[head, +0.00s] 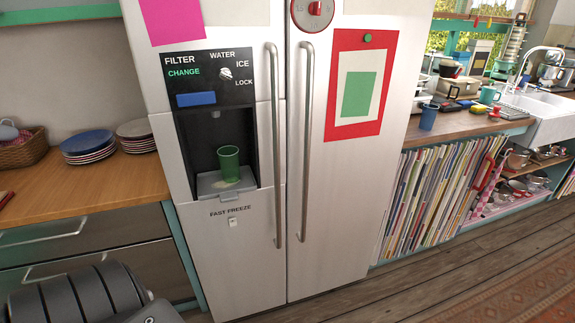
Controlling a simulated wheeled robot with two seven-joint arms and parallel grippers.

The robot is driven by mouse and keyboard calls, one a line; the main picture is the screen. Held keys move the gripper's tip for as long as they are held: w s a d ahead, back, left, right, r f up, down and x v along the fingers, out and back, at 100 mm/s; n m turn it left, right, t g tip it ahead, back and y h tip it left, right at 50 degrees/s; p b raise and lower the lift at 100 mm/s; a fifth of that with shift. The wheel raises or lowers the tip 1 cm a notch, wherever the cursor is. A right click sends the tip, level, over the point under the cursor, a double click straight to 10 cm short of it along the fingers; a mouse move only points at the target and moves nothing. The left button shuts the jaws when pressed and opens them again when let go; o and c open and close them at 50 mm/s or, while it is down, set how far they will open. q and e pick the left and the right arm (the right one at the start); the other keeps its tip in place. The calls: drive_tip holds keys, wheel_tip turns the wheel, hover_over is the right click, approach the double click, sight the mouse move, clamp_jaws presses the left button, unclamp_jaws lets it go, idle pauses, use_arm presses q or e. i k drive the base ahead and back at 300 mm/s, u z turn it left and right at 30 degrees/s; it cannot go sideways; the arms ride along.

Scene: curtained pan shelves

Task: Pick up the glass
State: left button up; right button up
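A green glass (229,163) stands in the dark water and ice dispenser recess (197,148) of the white fridge. It rests on or just above the grey drip tray (220,184) and looks slightly tilted. The fridge's left door (215,250) is shut. Neither of my grippers shows in the head view. A dark ribbed part, which may be mine, fills the lower left corner.
Two long vertical handles (304,150) run down the fridge doors. A wooden counter (85,185) with stacked plates (88,147) stands left. Right is a counter with a blue cup (428,116) and a sink (548,113). Wooden floor (400,290) is clear in front.

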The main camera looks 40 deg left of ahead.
sight(229, 157)
drive_tip(key=z, duration=0.6)
drive_tip(key=i, duration=1.9)
drive_tip(key=u, duration=2.55)
